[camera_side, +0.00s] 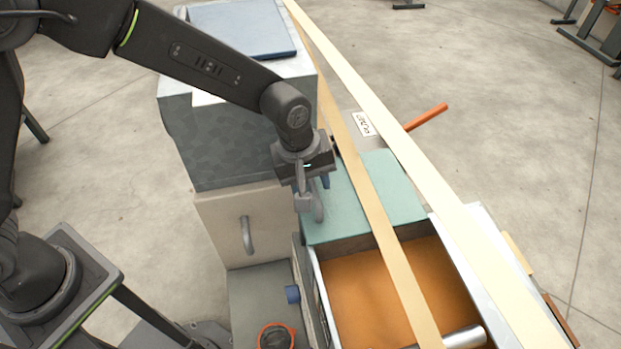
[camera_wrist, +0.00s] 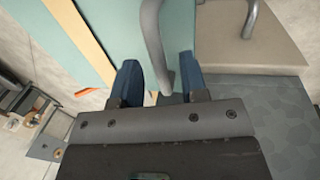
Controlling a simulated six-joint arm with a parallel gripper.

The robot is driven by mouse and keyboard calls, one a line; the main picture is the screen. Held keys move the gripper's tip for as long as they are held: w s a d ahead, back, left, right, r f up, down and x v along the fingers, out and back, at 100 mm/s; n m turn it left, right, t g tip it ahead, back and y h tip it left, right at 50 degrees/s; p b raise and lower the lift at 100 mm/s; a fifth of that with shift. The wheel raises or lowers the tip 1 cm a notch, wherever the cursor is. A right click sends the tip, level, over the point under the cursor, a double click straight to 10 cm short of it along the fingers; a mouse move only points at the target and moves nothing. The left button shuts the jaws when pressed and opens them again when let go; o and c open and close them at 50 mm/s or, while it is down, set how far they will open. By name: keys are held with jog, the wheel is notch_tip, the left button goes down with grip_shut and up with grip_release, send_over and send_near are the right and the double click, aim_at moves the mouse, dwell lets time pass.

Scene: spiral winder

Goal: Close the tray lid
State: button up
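The tray is an open box with an orange-brown floor and pale metal walls (camera_side: 318,290) in the side view. A teal panel, which looks like the lid (camera_side: 400,190), lies flat at the tray's far end; it also fills the upper left of the wrist view (camera_wrist: 115,12). A curved grey handle (camera_side: 318,208) stands at the panel's left edge. My gripper (camera_side: 313,184) is at this handle. In the wrist view its blue fingers (camera_wrist: 160,82) are apart, with the grey handle (camera_wrist: 152,35) showing between them. Contact with the handle cannot be told.
Two pale strips (camera_side: 350,75) run diagonally over the panel and tray. A metal roller (camera_side: 465,338) is at the tray's near end. An orange bar (camera_side: 427,117) sticks out beyond the panel.

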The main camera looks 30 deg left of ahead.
grip_shut()
dwell(0.3)
jog(key=shift+s, duration=0.1)
jog(key=s+d, duration=1.3)
jog(key=shift+d, duration=0.1)
grip_release()
dwell(0.3)
